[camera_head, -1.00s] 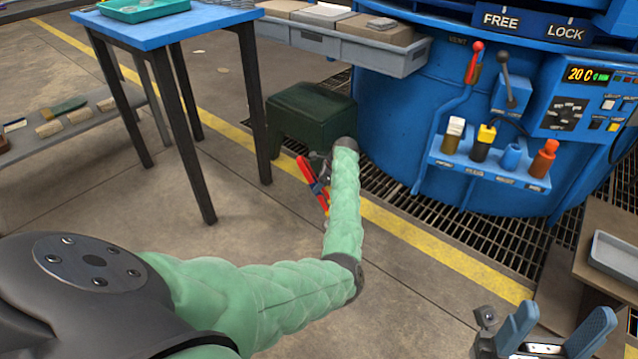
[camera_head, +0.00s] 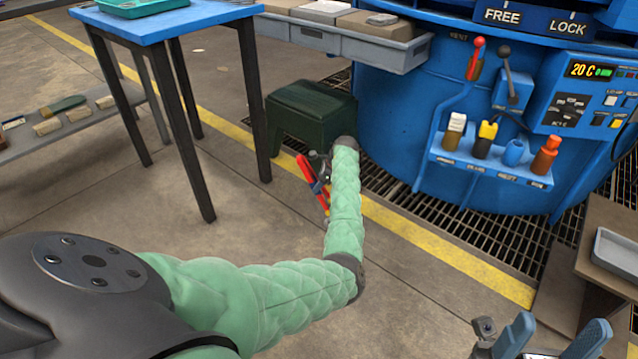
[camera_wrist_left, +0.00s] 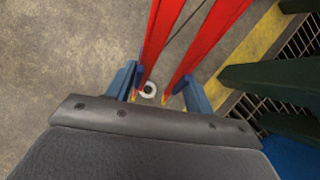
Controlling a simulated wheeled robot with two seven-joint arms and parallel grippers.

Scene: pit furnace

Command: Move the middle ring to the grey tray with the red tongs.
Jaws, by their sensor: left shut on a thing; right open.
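My left gripper (camera_head: 322,182) hangs low over the floor, in front of the dark green stool, and is shut on the red tongs (camera_head: 305,168). In the left wrist view the tongs (camera_wrist_left: 161,40) sit between its blue fingers (camera_wrist_left: 160,88), their two red arms spread apart. A small pale round piece (camera_wrist_left: 149,89) with a dark centre shows between them; I cannot tell if it is a ring. A grey tray (camera_head: 615,257) lies on a brown stand at the right edge. My right gripper (camera_head: 553,341) is open at the bottom right. I cannot make out the middle ring.
The green stool (camera_head: 311,118) stands against the blue furnace (camera_head: 395,125). A blue-topped table (camera_head: 165,27) with a green tray (camera_head: 130,9) is at the upper left, a low bench (camera_head: 70,128) beyond it. Grey bins (camera_head: 345,46) jut from the furnace. The floor between is clear.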

